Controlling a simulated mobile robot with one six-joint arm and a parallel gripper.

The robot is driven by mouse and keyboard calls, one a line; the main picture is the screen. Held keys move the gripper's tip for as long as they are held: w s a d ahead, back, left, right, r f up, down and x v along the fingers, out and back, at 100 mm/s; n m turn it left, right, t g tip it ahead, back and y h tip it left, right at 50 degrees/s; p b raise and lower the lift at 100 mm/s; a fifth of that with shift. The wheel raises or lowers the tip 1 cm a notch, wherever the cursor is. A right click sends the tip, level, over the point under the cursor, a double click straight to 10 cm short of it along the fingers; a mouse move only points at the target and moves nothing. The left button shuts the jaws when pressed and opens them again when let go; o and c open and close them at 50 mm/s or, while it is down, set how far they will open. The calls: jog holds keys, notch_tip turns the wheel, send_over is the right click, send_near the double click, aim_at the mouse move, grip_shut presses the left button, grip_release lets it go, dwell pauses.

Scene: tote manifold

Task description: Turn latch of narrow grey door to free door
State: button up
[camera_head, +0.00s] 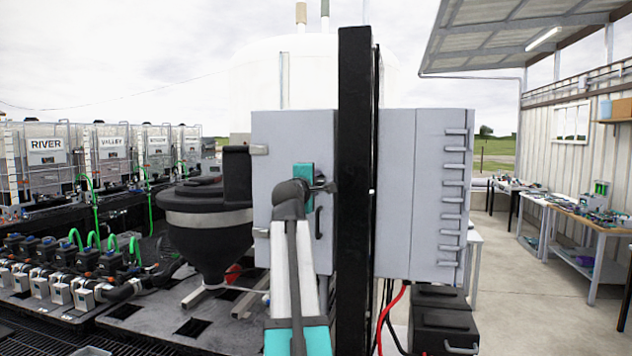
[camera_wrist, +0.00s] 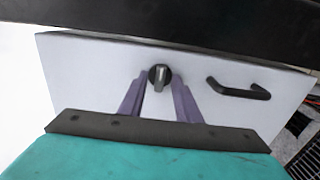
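The narrow grey door (camera_head: 291,140) is the front of a grey cabinet in the head view and looks shut. In the wrist view the door (camera_wrist: 90,75) fills the middle as a pale panel. Its latch (camera_wrist: 160,76) is a round black base with a grey knob, which points roughly up and down in the picture. A black bar handle (camera_wrist: 240,90) is to its right; it also shows in the head view (camera_head: 318,222). My gripper (camera_wrist: 160,90) is open, with its purple fingers on either side of the latch. I cannot tell whether they touch it. My arm hides the latch in the head view.
A black post (camera_head: 355,190) stands just right of the door. Another grey cabinet (camera_head: 396,190) with several handles is beyond it. A black hopper (camera_head: 207,225) is on the left, close to the door. Workbenches (camera_head: 590,222) line the right wall, with open floor before them.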

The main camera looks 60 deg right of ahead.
grip_shut()
jog(key=shift+f+m+b, duration=0.15)
jog(key=shift+m+b, duration=0.35)
jog(key=shift+b, duration=0.15)
jog(key=shift+f+m+b, duration=0.1)
jog(key=shift+m+b, duration=0.8)
jog(key=shift+b, duration=0.2)
jog(key=m+b, duration=0.3)
jog(key=shift+m+b, duration=0.3)
jog(key=shift+b, duration=0.1)
jog(key=m+b, duration=0.5)
jog(key=m, duration=0.1)
jog(key=shift+b, duration=0.4)
jog(key=m+b, duration=0.4)
jog(key=m, duration=0.1)
jog(key=shift+m, duration=0.4)
jog(key=shift+r, duration=0.2)
